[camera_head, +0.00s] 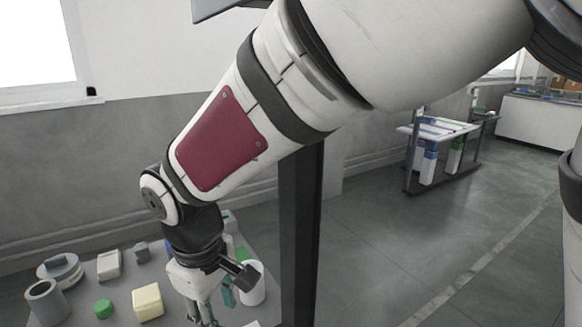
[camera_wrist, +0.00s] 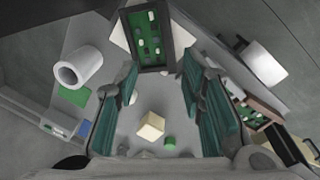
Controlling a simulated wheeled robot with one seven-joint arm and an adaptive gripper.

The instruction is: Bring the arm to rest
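My arm crosses the head view from the upper right, bent down at the wrist over a grey work surface (camera_head: 118,297). My gripper (camera_head: 205,320) hangs over the surface's right part, its tips at the bottom edge of that view. In the wrist view my gripper (camera_wrist: 158,75) shows two teal-padded fingers set wide apart with nothing between them. A cream block (camera_wrist: 151,127) and a small green piece (camera_wrist: 169,142) lie below the fingers. The same cream block (camera_head: 147,301) and green piece (camera_head: 104,308) are left of my gripper in the head view.
A grey hollow cylinder (camera_head: 46,302) and a round grey part (camera_head: 60,270) stand at the left. A white cylinder (camera_head: 253,283) is close right of my gripper. A dark post (camera_head: 300,230) rises beside the arm. A rack (camera_head: 440,150) stands farther off; floor between is clear.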

